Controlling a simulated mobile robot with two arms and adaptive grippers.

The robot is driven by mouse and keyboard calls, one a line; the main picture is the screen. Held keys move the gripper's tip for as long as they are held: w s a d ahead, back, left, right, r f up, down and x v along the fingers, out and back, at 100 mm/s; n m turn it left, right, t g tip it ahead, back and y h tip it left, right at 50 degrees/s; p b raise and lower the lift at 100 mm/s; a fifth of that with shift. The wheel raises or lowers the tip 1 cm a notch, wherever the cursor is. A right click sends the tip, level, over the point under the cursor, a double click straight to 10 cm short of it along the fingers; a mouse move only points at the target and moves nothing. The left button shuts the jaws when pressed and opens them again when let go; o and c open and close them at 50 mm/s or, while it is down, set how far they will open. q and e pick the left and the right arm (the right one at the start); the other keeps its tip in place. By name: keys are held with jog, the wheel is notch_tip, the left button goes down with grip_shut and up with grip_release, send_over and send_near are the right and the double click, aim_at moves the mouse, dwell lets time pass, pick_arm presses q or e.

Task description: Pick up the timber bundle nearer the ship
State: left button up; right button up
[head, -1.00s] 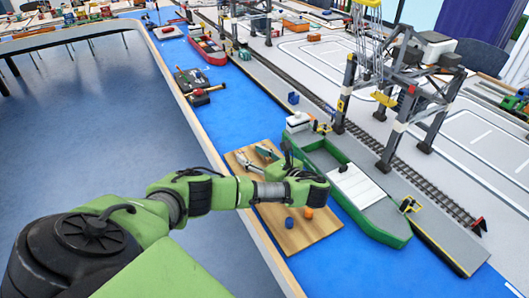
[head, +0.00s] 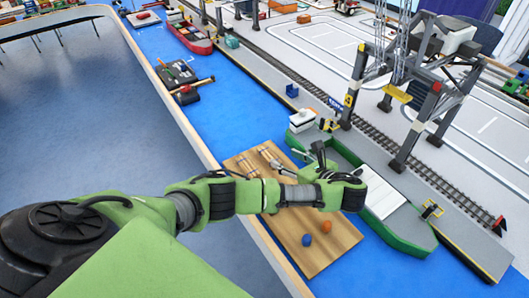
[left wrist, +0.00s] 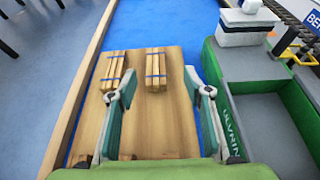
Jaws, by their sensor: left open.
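Two timber bundles with blue straps lie side by side on a wooden board (left wrist: 160,128). The bundle nearer the ship is the right one (left wrist: 155,69); it also shows in the head view (head: 271,160). The other bundle (left wrist: 113,71) lies to its left and shows in the head view (head: 244,167). The green-hulled ship (head: 403,241) floats right of the board, its deck edge at the right in the wrist view (left wrist: 268,122). My left gripper (left wrist: 165,95) is open and empty, its fingers apart over the board, short of the bundles. My right gripper is out of view.
An orange ball (head: 326,227) and a blue ball (head: 307,240) sit at the board's near part. A gantry crane (head: 430,95) stands on the quay beyond the ship. A white cabin block (left wrist: 247,27) rises at the ship's end.

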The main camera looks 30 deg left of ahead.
pick_arm(q)
send_near(264, 148)
jog(key=x, duration=0.3)
jog(key=shift+w+a+f, duration=0.2)
jog(key=shift+w, duration=0.15)
jog(key=shift+w+a+f, duration=0.1)
jog(key=shift+a, duration=0.5)
jog(key=x, duration=0.3)
jog(key=shift+a+f, duration=0.1)
jog(key=shift+a, duration=0.25)
jog(key=shift+a+f, duration=0.2)
jog(key=shift+a, duration=0.05)
pick_arm(e)
jog(key=shift+s+d+r, duration=0.25)
jog(key=shift+d, duration=0.2)
pick_arm(q)
jog(key=shift+r, duration=0.1)
jog(key=shift+c, duration=0.4)
pick_arm(e)
jog(key=shift+d, duration=0.1)
pick_arm(q)
jog(key=c, duration=1.1)
pick_arm(e)
jog(key=shift+d, duration=0.3)
